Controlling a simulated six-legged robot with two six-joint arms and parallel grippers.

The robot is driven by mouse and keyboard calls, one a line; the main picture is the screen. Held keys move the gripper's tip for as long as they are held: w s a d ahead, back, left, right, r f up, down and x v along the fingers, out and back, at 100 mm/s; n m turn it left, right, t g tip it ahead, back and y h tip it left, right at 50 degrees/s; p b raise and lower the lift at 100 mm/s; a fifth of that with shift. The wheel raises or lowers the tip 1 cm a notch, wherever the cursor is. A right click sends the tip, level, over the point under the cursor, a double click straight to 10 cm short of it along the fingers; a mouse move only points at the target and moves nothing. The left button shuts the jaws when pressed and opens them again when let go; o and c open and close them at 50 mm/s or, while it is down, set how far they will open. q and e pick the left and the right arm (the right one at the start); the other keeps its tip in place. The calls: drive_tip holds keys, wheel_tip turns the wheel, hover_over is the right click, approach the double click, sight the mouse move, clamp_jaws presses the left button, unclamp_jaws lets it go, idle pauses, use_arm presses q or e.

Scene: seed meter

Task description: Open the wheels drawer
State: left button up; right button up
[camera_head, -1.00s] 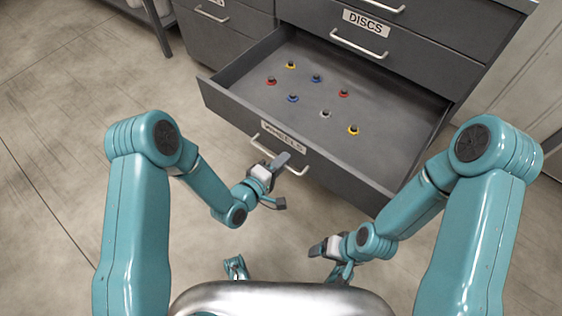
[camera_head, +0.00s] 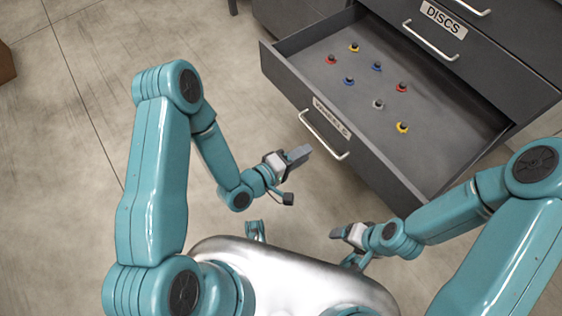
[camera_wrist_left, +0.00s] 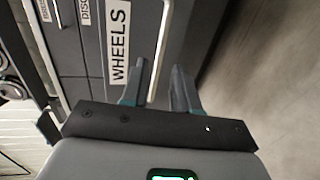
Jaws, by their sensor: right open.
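The wheels drawer (camera_head: 330,125) is dark grey and stands well open in the head view, its flat interior showing. Its front carries a WHEELS label and a pale bar handle (camera_head: 324,138). My right gripper (camera_head: 341,232) is open and empty, low in front of my body, away from the drawer.
Several small red, blue, yellow and grey wheels, one of them yellow (camera_head: 402,127), lie spread in the drawer. A closed drawer labelled DISCS (camera_head: 440,45) is above it. Bare floor (camera_head: 70,150) lies to the left.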

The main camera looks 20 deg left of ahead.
use_arm(q)
drive_tip(key=v, duration=0.8)
drive_tip(key=shift+p, duration=0.3)
drive_tip(key=shift+f, duration=0.1)
wheel_tip(320, 180, down, 3)
drive_tip(key=w+d+m+g+y, duration=0.1)
drive_tip(key=d+m+g+y, duration=0.1)
drive_tip(key=d+m+g, duration=0.15)
drive_tip(key=s+a+f+m+g+y, duration=0.3)
drive_tip(key=s+a+f+m+g, duration=0.15)
drive_tip(key=s+f+g, duration=0.4)
wheel_tip(320, 180, up, 26)
drive_tip(key=s+p, duration=0.2)
drive_tip(key=p, duration=2.2)
drive_tip(key=shift+s+d+f+m, duration=0.15)
drive_tip(key=shift+s+f+m, duration=0.05)
drive_tip(key=shift+m, duration=0.2)
